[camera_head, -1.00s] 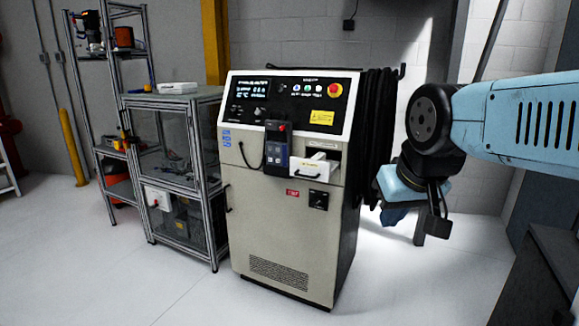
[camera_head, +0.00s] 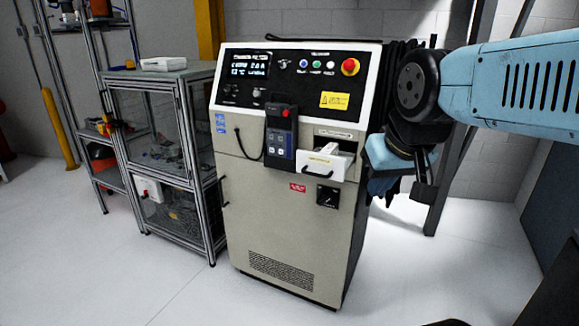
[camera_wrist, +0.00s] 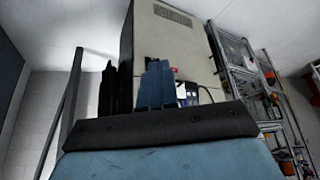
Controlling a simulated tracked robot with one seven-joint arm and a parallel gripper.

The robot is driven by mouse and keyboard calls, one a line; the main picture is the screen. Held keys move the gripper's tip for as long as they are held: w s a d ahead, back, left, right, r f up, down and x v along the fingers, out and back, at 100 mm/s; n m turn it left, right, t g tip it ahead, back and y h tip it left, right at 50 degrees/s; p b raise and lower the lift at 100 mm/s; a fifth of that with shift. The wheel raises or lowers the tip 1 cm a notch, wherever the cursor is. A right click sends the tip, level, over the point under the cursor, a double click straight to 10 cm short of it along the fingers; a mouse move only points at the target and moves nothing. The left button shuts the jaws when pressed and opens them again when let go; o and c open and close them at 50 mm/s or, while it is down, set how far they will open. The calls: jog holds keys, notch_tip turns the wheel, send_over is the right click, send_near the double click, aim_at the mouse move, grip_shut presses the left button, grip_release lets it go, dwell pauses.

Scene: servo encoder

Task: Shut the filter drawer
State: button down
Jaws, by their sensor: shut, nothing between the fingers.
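The filter drawer (camera_head: 322,162), a white box with a dark handle on its front, stands pulled out of a slot on the upper right front of the beige cabinet (camera_head: 285,225). My gripper (camera_head: 382,187) is at the right of the cabinet in the head view, apart from the drawer and partly hidden by my wrist. In the wrist view its blue fingers (camera_wrist: 156,84) are together and empty, with the cabinet (camera_wrist: 165,45) behind them, upside down. The fingers hide most of the drawer area there.
A handheld pendant (camera_head: 280,138) hangs on the cabinet front just left of the drawer, with a looped cable. A metal-framed enclosure (camera_head: 180,75) stands to the left. Dark hoses hang on the cabinet's right side. The floor in front is clear.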

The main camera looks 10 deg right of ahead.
jog(key=w+a+f+m+t, duration=0.25)
jog(key=w+a+m, duration=0.25)
jog(key=w, duration=0.5)
jog(key=w+a+f+m+t, duration=0.1)
jog(key=w+a+m+t, duration=0.3)
jog(key=w, duration=0.6)
jog(key=w+a+f+m+t, duration=0.1)
jog(key=w+a+m+t, duration=0.1)
jog(key=w+a+m, duration=0.6)
jog(key=m+h, duration=0.8)
jog(key=h, duration=0.2)
send_near(297, 163)
jog(key=shift+t+h, duration=0.25)
jog(key=shift+h, duration=0.05)
jog(key=x, duration=0.6)
jog(key=shift+w+d+f, duration=0.2)
jog(key=shift+w+f, duration=0.05)
jog(key=shift+w, duration=0.1)
